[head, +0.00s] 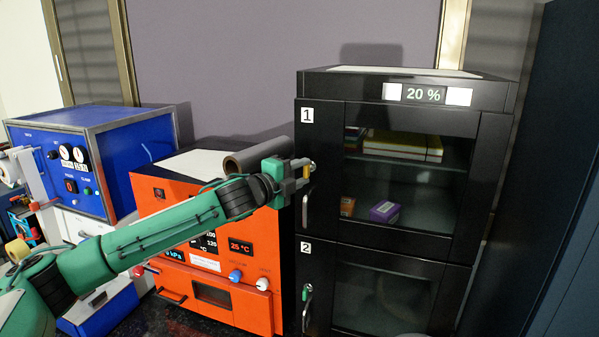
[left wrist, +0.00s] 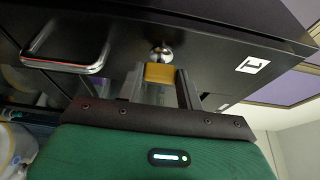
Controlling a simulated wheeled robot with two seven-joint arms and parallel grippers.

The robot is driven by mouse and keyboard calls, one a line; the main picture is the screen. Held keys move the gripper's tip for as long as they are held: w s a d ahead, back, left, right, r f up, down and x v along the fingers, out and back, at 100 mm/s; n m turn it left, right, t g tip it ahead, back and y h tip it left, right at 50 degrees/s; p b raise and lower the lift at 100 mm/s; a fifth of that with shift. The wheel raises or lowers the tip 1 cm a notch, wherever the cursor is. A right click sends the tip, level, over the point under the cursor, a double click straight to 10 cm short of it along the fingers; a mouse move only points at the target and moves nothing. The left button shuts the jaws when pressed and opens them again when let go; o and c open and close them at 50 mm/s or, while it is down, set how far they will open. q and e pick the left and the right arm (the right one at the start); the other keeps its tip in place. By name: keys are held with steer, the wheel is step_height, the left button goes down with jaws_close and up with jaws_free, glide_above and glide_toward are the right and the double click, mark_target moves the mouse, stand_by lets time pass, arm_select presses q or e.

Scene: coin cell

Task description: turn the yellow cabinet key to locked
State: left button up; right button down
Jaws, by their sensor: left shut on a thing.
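The yellow key (left wrist: 159,73) sits at the silver lock (left wrist: 161,53) on door 1 of the black cabinet (head: 321,88). My left gripper (left wrist: 160,92) is shut on the key, with a finger on each side of its yellow head. In the head view the key (head: 305,173) shows as a small yellow piece between the fingers of my left gripper (head: 300,172). The key's shaft and its exact angle in the lock are hard to make out. My right gripper is not in view.
Door 1's handle (head: 304,212) hangs just below the lock; it also shows in the left wrist view (left wrist: 68,66). Door 2 has a lock with a green key (head: 306,292). An orange oven (head: 215,262) stands under my left arm, close left of the cabinet.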

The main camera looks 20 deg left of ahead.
arm_select(q)
steer(key=o, duration=1)
steer(key=b+v, duration=0.6)
steer(key=v, duration=0.7)
steer(key=shift+s+a, duration=0.2)
steer(key=shift+s, duration=0.2)
